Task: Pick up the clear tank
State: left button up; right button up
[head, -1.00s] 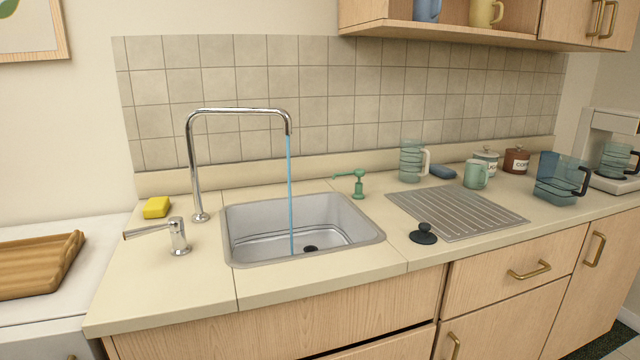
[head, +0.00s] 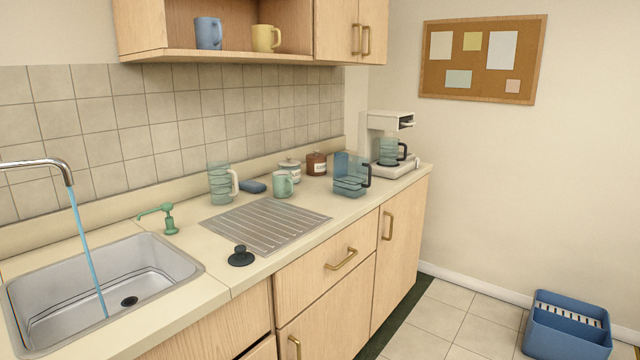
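The clear tank (head: 350,183) stands upright on the counter near its right end, just left of the coffee maker. It is a boxy, see-through container with a bluish tint, a raised blue-grey back part and a black handle on its right side. Its lower part looks darker; I cannot tell whether it holds water. Neither of my grippers is in the head view.
Water runs into the sink (head: 120,275). A blue bin (head: 567,335) stands on the floor.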

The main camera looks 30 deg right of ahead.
aim_at(350, 172)
jog(key=i+l, duration=0.65)
jog(key=l, duration=0.3)
